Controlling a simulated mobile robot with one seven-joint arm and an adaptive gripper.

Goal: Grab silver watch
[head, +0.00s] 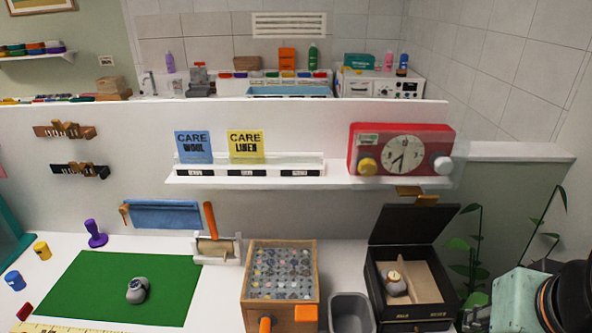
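A small silver-grey item that looks like a watch (137,289) lies on the green mat (185,270) at the left of the white worktop. It has a rounded, darker face and nothing covers it. A second watch-like item (394,279), with a pale face and gold tone on a grey pad, sits in the open black box (405,318) at the right. Only teal, black and orange parts of my arm show at the bottom right corner. My gripper is not in view, and the arm parts are apart from both items.
A wooden case of small round items (282,318) and a grey bin (351,312) stand between mat and box. A purple stamp-like item (95,234) stands behind the mat. A shelf (270,180) with a red clock (400,149) overhangs the worktop. Plants (475,250) stand at right.

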